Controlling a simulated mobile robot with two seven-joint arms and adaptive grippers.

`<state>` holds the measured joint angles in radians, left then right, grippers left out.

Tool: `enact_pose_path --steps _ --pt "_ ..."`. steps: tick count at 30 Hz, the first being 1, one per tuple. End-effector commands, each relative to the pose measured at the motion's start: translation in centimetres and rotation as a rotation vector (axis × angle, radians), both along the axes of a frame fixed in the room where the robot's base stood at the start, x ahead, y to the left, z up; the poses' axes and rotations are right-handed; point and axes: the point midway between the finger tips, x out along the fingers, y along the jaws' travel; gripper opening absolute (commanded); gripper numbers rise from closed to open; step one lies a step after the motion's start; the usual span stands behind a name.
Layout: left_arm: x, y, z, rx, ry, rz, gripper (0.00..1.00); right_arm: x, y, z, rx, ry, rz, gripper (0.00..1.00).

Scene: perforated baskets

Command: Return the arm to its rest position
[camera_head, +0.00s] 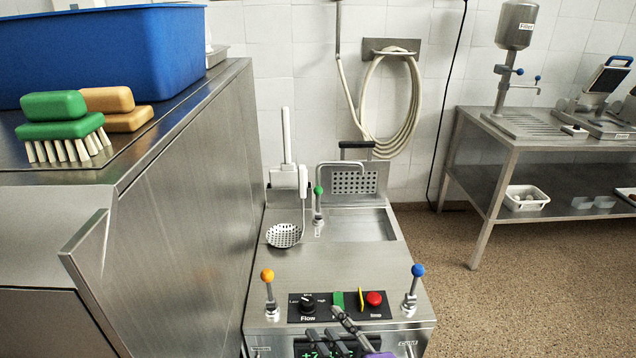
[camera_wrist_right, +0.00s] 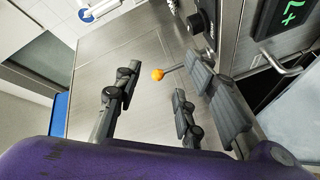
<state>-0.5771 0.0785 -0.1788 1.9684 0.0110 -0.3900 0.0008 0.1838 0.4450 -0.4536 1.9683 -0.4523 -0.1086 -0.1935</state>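My right gripper (camera_head: 338,338) shows at the bottom edge of the head view, in front of the steel machine's lower display. Its dark fingers and a bit of its purple body are visible there. In the right wrist view the fingers of the right gripper (camera_wrist_right: 160,95) are spread apart with nothing held between them. An orange ball knob (camera_wrist_right: 157,75) shows beyond the gap, apart from the fingers. My left gripper is in neither view.
The steel machine (camera_head: 408,333) carries an orange-knob lever (camera_head: 267,275), a blue-knob lever (camera_head: 418,270), a red button (camera_head: 374,298) and a perforated ladle (camera_head: 284,235). A perforated basket (camera_head: 352,183) stands behind. A steel cabinet (camera_head: 200,200) rises at left. Floor (camera_head: 510,300) is clear at right.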

Motion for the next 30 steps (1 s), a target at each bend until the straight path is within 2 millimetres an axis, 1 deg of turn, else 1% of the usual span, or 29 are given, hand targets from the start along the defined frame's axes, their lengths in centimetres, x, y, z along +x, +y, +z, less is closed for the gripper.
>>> enact_pose_path --steps 1,2,3,5,6,8,9,11,12,15,16,18,21,24,30 --pt "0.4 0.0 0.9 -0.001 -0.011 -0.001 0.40 -1.2 -2.5 -2.3 0.111 0.155 -0.104 0.37" --pt "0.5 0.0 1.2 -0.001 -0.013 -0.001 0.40 -2.0 -3.9 -3.9 0.176 0.244 -0.163 0.37" --pt "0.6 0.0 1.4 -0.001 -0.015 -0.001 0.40 -3.4 -5.6 -6.1 0.254 0.355 -0.239 0.37" --pt "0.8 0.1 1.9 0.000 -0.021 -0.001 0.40 -6.1 -8.0 -9.2 0.363 0.503 -0.350 0.37" --pt "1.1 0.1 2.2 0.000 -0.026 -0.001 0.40 -8.2 -9.3 -11.1 0.429 0.591 -0.420 0.37" --pt "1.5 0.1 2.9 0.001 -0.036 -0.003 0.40 -11.6 -11.1 -13.5 0.513 0.704 -0.520 0.37" --pt "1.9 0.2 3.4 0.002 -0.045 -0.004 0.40 -14.0 -12.1 -14.9 0.559 0.765 -0.580 0.37" --pt "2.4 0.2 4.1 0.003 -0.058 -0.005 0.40 -17.5 -13.5 -16.5 0.612 0.833 -0.660 0.37" --pt "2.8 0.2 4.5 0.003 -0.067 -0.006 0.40 -19.6 -14.3 -17.1 0.640 0.861 -0.705 0.37" --pt "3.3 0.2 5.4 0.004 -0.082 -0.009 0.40 -24.2 -15.8 -18.4 0.661 0.909 -0.795 0.37" --pt "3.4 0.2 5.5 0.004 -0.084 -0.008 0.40 -25.3 -16.1 -18.7 0.664 0.920 -0.813 0.37" --pt "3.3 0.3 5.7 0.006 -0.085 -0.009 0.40 -27.2 -16.3 -19.1 0.666 0.941 -0.839 0.37" --pt "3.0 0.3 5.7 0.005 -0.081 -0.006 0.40 -28.6 -16.4 -19.5 0.661 0.958 -0.854 0.37" --pt "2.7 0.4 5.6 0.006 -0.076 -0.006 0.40 -28.9 -16.5 -19.7 0.658 0.963 -0.857 0.37" --pt "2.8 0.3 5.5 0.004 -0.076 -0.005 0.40 -28.9 -16.5 -19.7 0.655 0.964 -0.856 0.37"
